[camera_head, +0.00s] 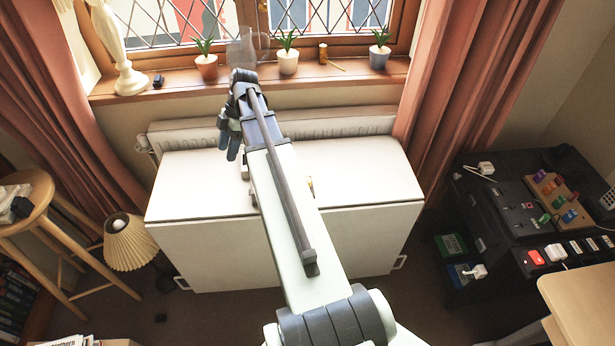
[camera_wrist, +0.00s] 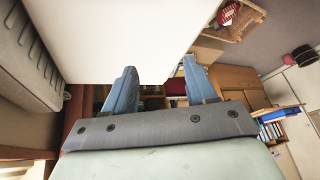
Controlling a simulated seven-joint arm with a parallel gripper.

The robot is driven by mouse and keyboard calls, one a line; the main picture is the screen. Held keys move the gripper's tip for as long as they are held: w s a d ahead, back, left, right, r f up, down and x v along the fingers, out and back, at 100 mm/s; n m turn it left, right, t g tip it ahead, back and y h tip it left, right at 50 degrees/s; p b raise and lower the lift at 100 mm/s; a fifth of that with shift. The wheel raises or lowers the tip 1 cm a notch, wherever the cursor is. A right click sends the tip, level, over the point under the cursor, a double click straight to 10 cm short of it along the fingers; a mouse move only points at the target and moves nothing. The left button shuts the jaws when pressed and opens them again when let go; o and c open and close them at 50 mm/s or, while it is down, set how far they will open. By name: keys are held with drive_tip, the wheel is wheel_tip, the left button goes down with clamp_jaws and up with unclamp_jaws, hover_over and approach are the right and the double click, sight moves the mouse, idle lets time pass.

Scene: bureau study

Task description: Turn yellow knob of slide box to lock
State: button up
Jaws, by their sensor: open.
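My gripper (camera_head: 229,140) is over the back left part of the white cabinet top in the head view. Its two blue fingers are spread apart in the wrist view (camera_wrist: 160,78), with nothing between them. A small yellowish piece (camera_head: 310,186) shows on the cabinet top beside my arm, which hides most of that spot. I cannot tell whether it is the yellow knob of the slide box. No slide box can be made out for certain in either view. A wooden block with several coloured pieces (camera_head: 557,198) stands on the black unit at the right, well away from my gripper.
The white cabinet top (camera_head: 365,180) is mostly bare on both sides of my arm. Behind it are a radiator (camera_head: 335,125) and a windowsill (camera_head: 225,88) with potted plants. A stool (camera_head: 28,205) and lamp (camera_head: 130,245) stand left, a black unit (camera_head: 490,225) right.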

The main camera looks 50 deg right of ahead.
drive_tip(key=s+d+r, duration=0.2)
drive_tip(key=s+d, duration=0.8)
drive_tip(key=h, duration=0.1)
approach(308, 179)
drive_tip(key=x, duration=0.9)
drive_tip(key=shift+c, duration=0.3)
clamp_jaws()
drive_tip(key=shift+t, duration=0.3)
